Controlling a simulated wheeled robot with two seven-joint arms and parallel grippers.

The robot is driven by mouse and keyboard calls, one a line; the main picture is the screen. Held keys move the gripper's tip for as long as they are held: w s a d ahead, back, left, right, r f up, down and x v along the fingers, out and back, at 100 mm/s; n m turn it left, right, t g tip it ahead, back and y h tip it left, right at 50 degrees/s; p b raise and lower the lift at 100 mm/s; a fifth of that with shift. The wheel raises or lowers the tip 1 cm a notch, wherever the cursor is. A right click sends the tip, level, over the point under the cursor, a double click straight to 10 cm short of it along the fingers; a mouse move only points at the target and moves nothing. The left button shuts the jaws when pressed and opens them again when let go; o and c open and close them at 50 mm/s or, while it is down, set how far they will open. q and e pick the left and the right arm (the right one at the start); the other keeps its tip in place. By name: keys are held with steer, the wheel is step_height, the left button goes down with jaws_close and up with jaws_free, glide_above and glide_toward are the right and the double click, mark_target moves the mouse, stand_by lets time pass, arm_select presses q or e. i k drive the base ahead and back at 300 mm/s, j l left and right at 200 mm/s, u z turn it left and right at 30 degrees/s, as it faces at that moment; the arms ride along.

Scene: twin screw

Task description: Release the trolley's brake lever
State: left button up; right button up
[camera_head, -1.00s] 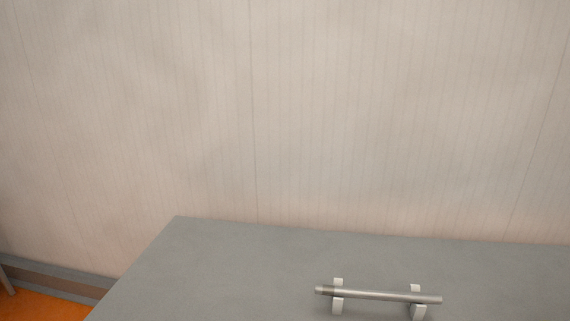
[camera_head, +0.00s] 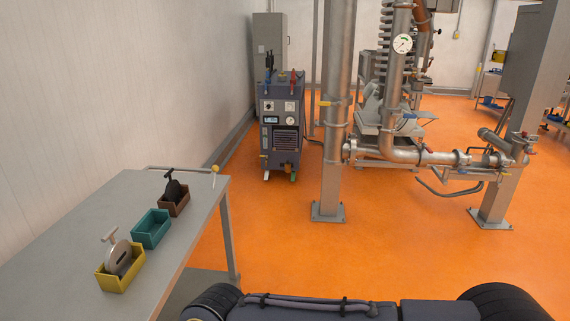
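A dark blue wheeled cabinet (camera_head: 281,125), which may be the trolley, stands on the orange floor beyond the table, beside the wall. It has dials and a small display on its front, and red and blue fittings on top. Small coloured parts show low down near its feet; I cannot tell which, if any, is the brake lever. Neither of my grippers is in view.
A grey table (camera_head: 105,215) at left carries a yellow bin (camera_head: 112,282), a teal bin (camera_head: 151,229) and a brown bin (camera_head: 177,209). A steel column (camera_head: 336,110) and pipework (camera_head: 392,152) stand right of the cabinet. Orange floor (camera_head: 270,225) is open before it.

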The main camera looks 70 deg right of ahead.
mark_target(215, 169)
steer(key=z, duration=2)
steer(key=i+l, duration=0.25)
steer(key=i, duration=0.2)
steer(key=i+l, duration=0.2)
steer(key=i, duration=0.25)
steer(key=i+l, duration=0.25)
steer(key=i, duration=0.25)
steer(key=i+l, duration=0.2)
steer(key=i, duration=0.25)
steer(key=i+l+u, duration=0.1)
steer(key=i+l, duration=0.15)
steer(key=i, duration=0.2)
steer(key=i+l, duration=0.25)
steer(key=i, duration=0.2)
